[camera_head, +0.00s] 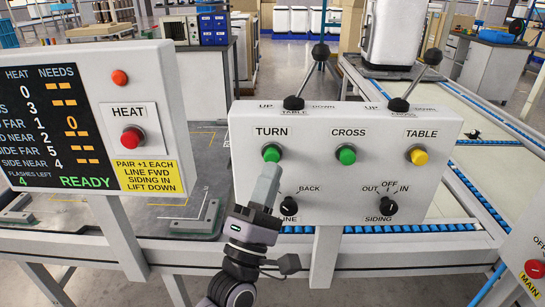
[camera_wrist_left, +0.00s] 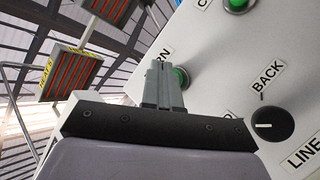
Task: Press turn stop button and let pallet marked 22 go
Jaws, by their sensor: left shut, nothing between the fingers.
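The green TURN button (camera_head: 271,153) is at the left of a white control panel (camera_head: 310,170). My left gripper (camera_head: 271,168) is shut and empty, with its fingertips just below the TURN button in the head view. In the left wrist view the closed fingers (camera_wrist_left: 162,70) overlap the left edge of the green button (camera_wrist_left: 181,78). I cannot tell whether they touch it. No label with 22 can be read, so I cannot tell where that pallet is. My right gripper is not in view.
The panel also has a green CROSS button (camera_head: 345,155), a yellow TABLE button (camera_head: 418,156), two levers on top, and LINE (camera_head: 289,206) and SIDING (camera_head: 387,206) knobs. A HEAT board (camera_head: 150,120) stands left. A red MAIN button (camera_head: 535,269) is lower right. Roller lines run behind.

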